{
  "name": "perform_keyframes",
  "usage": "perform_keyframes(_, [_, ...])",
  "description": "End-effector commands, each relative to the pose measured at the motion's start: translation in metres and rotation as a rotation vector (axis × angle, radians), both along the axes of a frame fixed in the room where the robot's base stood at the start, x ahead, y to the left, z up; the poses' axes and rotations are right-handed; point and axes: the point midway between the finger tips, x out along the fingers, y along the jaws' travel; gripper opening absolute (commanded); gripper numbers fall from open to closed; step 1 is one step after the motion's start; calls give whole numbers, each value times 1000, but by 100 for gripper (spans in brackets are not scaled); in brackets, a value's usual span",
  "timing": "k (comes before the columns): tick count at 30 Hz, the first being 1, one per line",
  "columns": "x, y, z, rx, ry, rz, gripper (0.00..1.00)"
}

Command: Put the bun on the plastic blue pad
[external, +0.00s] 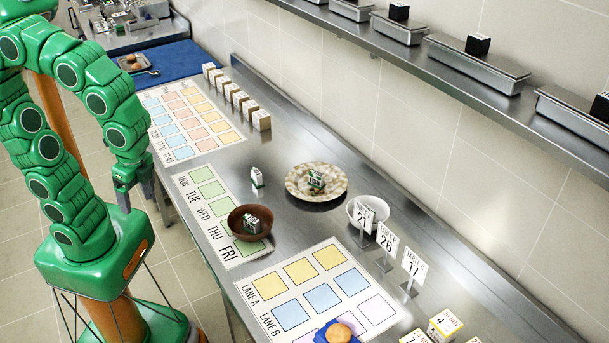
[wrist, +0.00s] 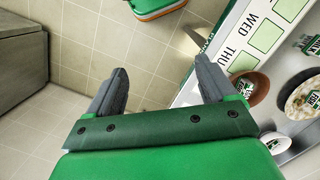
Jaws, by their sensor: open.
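A round golden-brown bun (external: 338,332) sits at the bottom edge of the external view. It rests on a small blue item (external: 321,335), partly cut off by the frame, that may be the blue pad. A larger flat blue surface (external: 185,62) lies at the far end of the counter. My gripper (external: 123,204) hangs beside the counter's left edge, far from the bun, pointing down. In the wrist view my gripper (wrist: 160,70) is open and empty, with floor between its fingers. The bun is not visible in the wrist view.
A brown bowl (external: 236,214), a speckled plate (external: 329,191) and a white bowl (external: 381,204) stand mid-counter. Number signs (external: 387,240) and small boxes (external: 444,324) are at right. A tray with round items (external: 133,63) is far left. A steel shelf (external: 400,48) runs above.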

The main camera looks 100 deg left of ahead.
Motion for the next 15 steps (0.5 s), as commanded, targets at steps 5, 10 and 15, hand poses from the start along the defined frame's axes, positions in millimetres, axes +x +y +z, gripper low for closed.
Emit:
perform_keyframes(5, [-45,0,-11,1,-9,95,84])
perform_keyframes(10, [-71,1,-23,7,-1,154,84])
perform_keyframes(15, [-79,2,-27,12,1,175,84])
